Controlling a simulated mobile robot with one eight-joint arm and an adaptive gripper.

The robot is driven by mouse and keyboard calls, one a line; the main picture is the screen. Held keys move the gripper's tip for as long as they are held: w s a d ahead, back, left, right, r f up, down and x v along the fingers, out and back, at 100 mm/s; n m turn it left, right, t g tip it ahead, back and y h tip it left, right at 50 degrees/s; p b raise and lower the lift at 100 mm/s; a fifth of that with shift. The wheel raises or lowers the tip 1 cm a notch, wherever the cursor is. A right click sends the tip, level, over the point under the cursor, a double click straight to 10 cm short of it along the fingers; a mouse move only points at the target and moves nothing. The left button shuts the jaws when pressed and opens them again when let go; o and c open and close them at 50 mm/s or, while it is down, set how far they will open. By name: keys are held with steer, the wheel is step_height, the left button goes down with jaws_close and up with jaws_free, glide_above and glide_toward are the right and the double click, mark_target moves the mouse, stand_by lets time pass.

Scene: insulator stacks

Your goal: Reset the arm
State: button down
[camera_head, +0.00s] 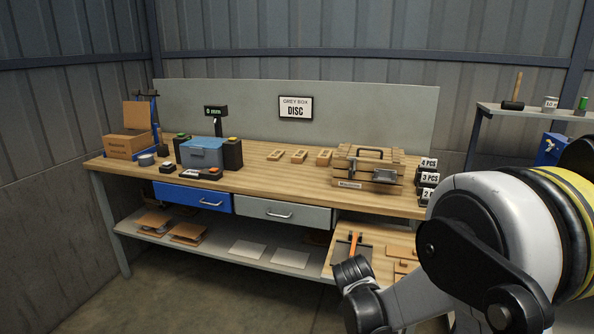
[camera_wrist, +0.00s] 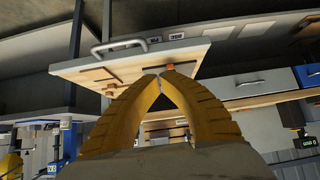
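My arm fills the lower right of the head view, with white links and black joints in front of the bench. My gripper (camera_wrist: 160,75) shows in the wrist view as two yellow-orange ribbed fingers. Their tips meet, and nothing shows held between them. The fingertips do not show clearly in the head view. In the wrist view, which looks upside down, a pulled-out drawer (camera_wrist: 200,48) with a grey handle lies beyond the fingertips. I cannot tell how far apart they are.
The open drawer (camera_head: 398,240) at the bench's lower right holds an orange-handled tool (camera_head: 354,244). On the workbench (camera_head: 265,180) are a cardboard box (camera_head: 128,146), a blue case (camera_head: 203,153) and a wooden crate (camera_head: 350,168). A shelf (camera_head: 500,108) stands right. Floor left of my arm is clear.

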steer(key=s+d+r+n+g+y, duration=0.1)
steer(key=s+r, duration=0.6)
steer(key=s, duration=0.4)
steer(key=s+d+r+n+y, duration=0.1)
steer(key=s+r, duration=0.6)
steer(key=s, duration=0.5)
steer(key=s+a+n+g, duration=0.1)
steer(key=s, duration=0.8)
steer(key=shift+f+y, duration=0.25)
steer(key=shift+y, duration=0.15)
